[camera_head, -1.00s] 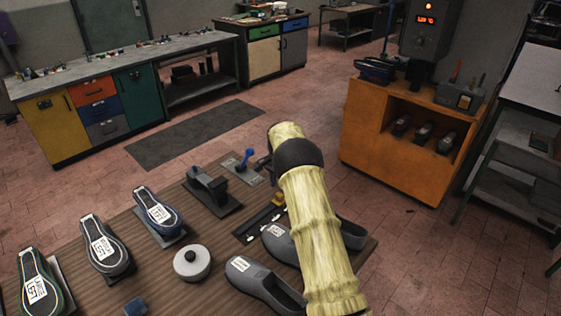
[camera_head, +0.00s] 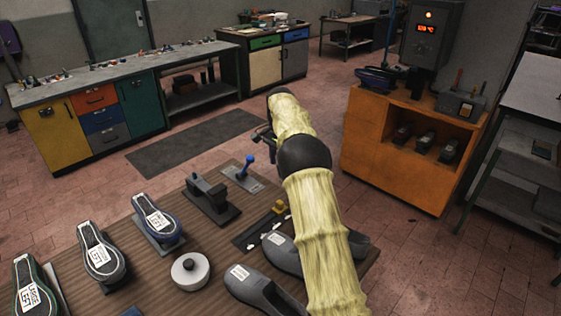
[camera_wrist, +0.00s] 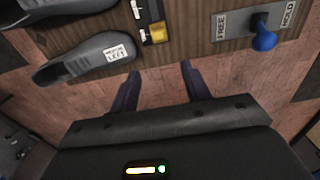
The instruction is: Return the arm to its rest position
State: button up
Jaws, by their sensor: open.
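My arm, in a pale yellow sleeve with a dark joint, reaches up through the middle of the head view. My gripper (camera_head: 264,134) is mostly hidden behind the arm there, off the far edge of the wooden table. In the wrist view my gripper (camera_wrist: 158,80) shows two dark fingers spread apart, with only red floor tiles between them. It is open and empty. The wooden table (camera_head: 120,290) bears grey shoes (camera_wrist: 85,58), one labelled left, and a plate with a blue-knobbed lever (camera_wrist: 263,35) marked FREE and HOLD.
Shoe-shaped pieces with labels (camera_head: 102,255), a round grey disc (camera_head: 190,271) and a dark clamp-like fixture (camera_head: 210,200) stand on the table. An orange cabinet (camera_head: 365,165) stands to the right, a workbench (camera_head: 60,95) at the back left.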

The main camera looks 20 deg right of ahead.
jog(key=shift+s, duration=0.1)
jog(key=s+a+n+t, duration=0.1)
jog(key=s+n, duration=0.3)
jog(key=s, duration=0.8)
jog(key=s+a+f+n, duration=0.1)
jog(key=s+a+n, duration=0.3)
jog(key=s, duration=0.8)
jog(key=s+a+f+n+t, duration=0.1)
jog(key=s+a+n, duration=0.2)
jog(key=s, duration=0.9)
jog(key=shift+f+n+t, duration=0.2)
jog(key=shift+n+t, duration=0.1)
jog(key=shift+n, duration=0.2)
